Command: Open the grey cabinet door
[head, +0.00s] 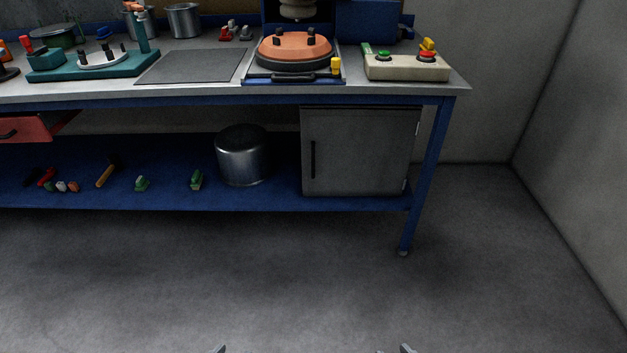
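The grey cabinet (360,150) stands on the blue lower shelf at the right end of the workbench. Its door faces me and looks closed. A dark vertical handle (313,160) is on the door's left side, and small light fittings like hinges show at its right edge. Only small grey tips of my grippers show at the bottom edge: the left gripper (218,349) and the right gripper (408,349). Both are far in front of the cabinet and touch nothing that I can see. Their fingers are mostly cut off by the frame.
A metal pot (242,155) stands left of the cabinet on the shelf (250,197). Several small tools lie further left. A red drawer (35,128) sticks out at left. A blue bench leg (424,190) stands right of the cabinet. The floor (310,280) in front is clear.

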